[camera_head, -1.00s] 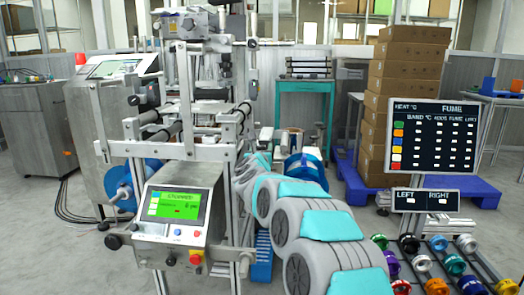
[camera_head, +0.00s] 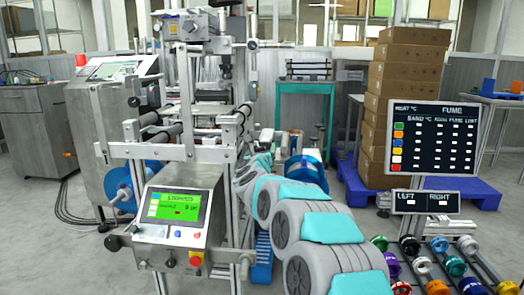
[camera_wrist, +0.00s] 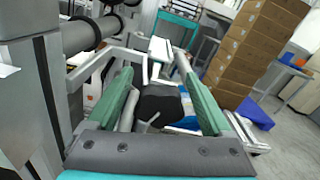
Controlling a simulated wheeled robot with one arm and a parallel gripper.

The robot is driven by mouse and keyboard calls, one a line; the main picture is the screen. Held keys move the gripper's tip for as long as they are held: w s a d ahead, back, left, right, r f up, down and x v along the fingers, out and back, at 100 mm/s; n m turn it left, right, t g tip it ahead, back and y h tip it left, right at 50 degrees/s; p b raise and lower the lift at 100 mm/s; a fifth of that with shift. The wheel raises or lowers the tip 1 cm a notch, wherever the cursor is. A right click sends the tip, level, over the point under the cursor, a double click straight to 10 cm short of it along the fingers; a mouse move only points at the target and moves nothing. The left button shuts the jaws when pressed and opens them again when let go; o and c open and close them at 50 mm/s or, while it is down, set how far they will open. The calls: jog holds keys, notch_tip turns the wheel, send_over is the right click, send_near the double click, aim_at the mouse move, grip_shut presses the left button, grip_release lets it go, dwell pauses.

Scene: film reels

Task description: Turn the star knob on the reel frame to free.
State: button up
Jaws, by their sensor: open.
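In the wrist view, a dark, blocky knob-like shape (camera_wrist: 160,104) shows between the fingers of my gripper (camera_wrist: 158,72). It may be the star knob, but its lobes and setting cannot be made out. The two green-padded fingers stand apart on its left and right, and I see no clear contact. In the head view, my grey and teal arm reaches away along the right side of the metal reel frame (camera_head: 188,148). My gripper is hidden behind the arm there. A blue reel (camera_head: 302,168) shows just beyond the arm.
A control panel with a green screen (camera_head: 173,206) is at the frame's front. Stacked cartons (camera_head: 408,62) stand on a blue pallet (camera_head: 478,192). A black sign board (camera_head: 432,138) and a rack of coloured spools (camera_head: 455,265) are at right.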

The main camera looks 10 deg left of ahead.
jog(key=shift+s, duration=0.1)
jog(key=s+b, duration=0.1)
jog(key=s, duration=0.6)
jog(key=shift+s+b, duration=0.3)
jog(key=shift+b, duration=0.05)
jog(key=shift+d, duration=0.1)
